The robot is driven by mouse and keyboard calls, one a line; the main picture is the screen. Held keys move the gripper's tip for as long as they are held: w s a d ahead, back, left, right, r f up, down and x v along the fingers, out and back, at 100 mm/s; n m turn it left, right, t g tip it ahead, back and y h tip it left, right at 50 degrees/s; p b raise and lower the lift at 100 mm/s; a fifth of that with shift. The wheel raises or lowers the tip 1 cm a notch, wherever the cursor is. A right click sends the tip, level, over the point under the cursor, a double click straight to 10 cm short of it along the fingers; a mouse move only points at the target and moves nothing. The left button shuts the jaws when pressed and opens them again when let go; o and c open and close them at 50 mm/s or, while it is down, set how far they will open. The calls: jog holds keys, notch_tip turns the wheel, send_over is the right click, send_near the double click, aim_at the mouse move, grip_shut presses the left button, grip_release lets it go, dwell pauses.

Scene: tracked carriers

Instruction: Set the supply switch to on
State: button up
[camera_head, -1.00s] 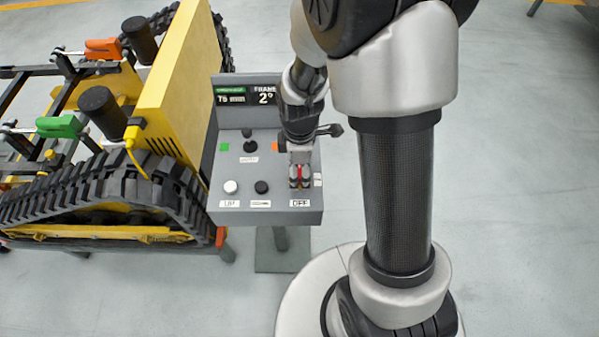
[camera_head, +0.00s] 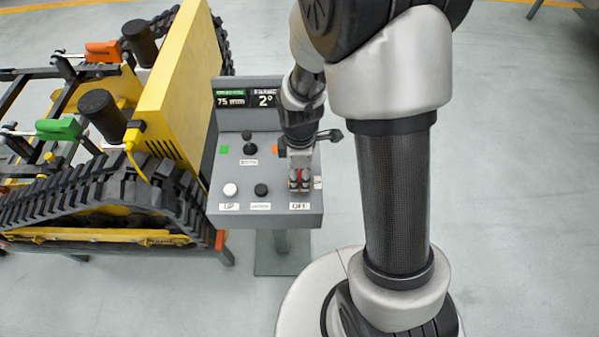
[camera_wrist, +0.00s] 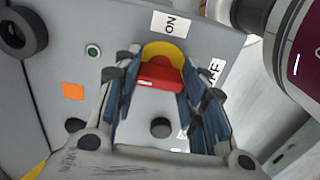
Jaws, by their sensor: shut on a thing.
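The supply switch is a red handle (camera_wrist: 160,78) on a yellow round plate (camera_wrist: 165,50) in the wrist view. My gripper (camera_head: 299,184) is at the front right of the grey control box (camera_head: 230,212), and its fingers are shut on the red handle, one on each side. An ON label (camera_wrist: 172,24) lies above the switch in the wrist view. An OFF label (camera_wrist: 215,74) lies to its right and is partly hidden by a finger. In the head view the OFF label (camera_head: 299,206) is at the box's front edge. My fingers hide most of the switch there.
The box also bears a white button (camera_head: 230,190), a black button (camera_head: 261,190), a black joystick (camera_head: 248,148), a green square (camera_head: 225,150) and a display (camera_head: 250,98) reading 75 mm and 2°. A yellow tracked carrier (camera_head: 175,80) stands close on the left. Floor is open on the right.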

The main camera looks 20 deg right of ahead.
jog(key=shift+c, duration=0.5)
jog(key=shift+m, duration=0.3)
jog(key=m, duration=0.3)
jog(key=shift+m+p, duration=0.3)
jog(key=shift+p, duration=0.05)
jog(key=m, duration=0.4)
jog(key=shift+m, duration=0.3)
jog(key=m+p, duration=0.1)
jog(key=m, duration=0.7)
jog(key=shift+m, duration=0.4)
